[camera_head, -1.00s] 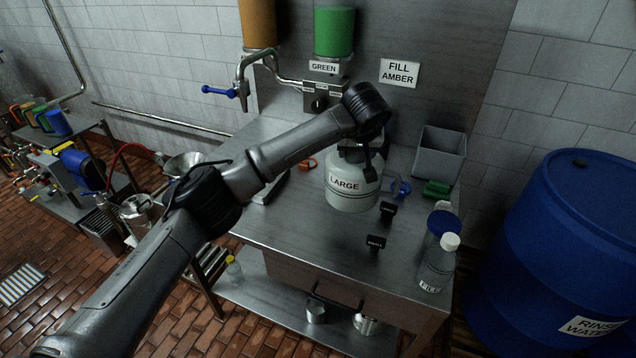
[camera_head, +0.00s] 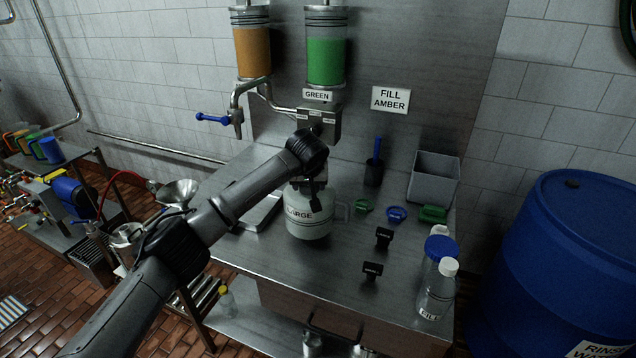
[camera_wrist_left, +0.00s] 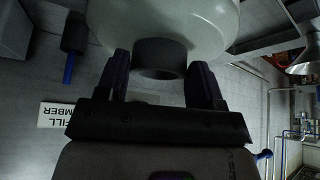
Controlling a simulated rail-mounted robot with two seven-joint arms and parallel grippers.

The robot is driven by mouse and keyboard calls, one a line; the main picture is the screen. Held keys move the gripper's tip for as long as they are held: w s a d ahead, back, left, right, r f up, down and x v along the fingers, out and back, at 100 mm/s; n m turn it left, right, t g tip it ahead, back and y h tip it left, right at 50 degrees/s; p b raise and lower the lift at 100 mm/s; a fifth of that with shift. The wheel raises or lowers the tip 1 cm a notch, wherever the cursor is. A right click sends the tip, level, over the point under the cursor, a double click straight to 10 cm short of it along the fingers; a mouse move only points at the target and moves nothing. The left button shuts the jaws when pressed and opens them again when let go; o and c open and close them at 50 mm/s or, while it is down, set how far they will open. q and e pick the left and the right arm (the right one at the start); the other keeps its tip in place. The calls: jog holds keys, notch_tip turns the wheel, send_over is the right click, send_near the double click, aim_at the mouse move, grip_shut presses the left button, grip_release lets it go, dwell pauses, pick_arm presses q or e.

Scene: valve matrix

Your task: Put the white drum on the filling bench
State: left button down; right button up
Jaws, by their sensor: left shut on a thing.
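The white drum (camera_head: 310,222), labelled LARGE, is upright over the filling bench (camera_head: 330,265), left of the small coloured caps. Its base looks to be at the bench top, but I cannot tell if it touches. My left gripper (camera_head: 308,186) comes down on it from above and is shut on its top. In the left wrist view, the two fingers (camera_wrist_left: 160,82) are on either side of the drum's dark cap (camera_wrist_left: 160,58), with the pale drum body (camera_wrist_left: 165,20) beyond. My right gripper is not in view.
Amber and green dispensers (camera_head: 326,55) hang behind the bench, with a blue-handled tap (camera_head: 214,119). A grey bin (camera_head: 434,180), a green cap (camera_head: 363,206), a blue ring (camera_head: 396,214), black tags (camera_head: 383,237) and clear bottles (camera_head: 435,291) stand to the right. A blue barrel (camera_head: 570,260) is beyond.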

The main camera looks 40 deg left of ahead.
aim_at(308, 192)
pick_arm(q)
jog(key=shift+a+r, duration=0.1)
jog(key=shift+a, duration=0.05)
jog(key=shift+f+b, duration=0.4)
jog(key=shift+f, duration=1.6)
jog(key=c, duration=0.7)
grip_release()
jog(key=shift+f, duration=0.3)
jog(key=o, duration=0.3)
jog(key=shift+w+r, duration=0.1)
jog(key=shift+o, duration=0.8)
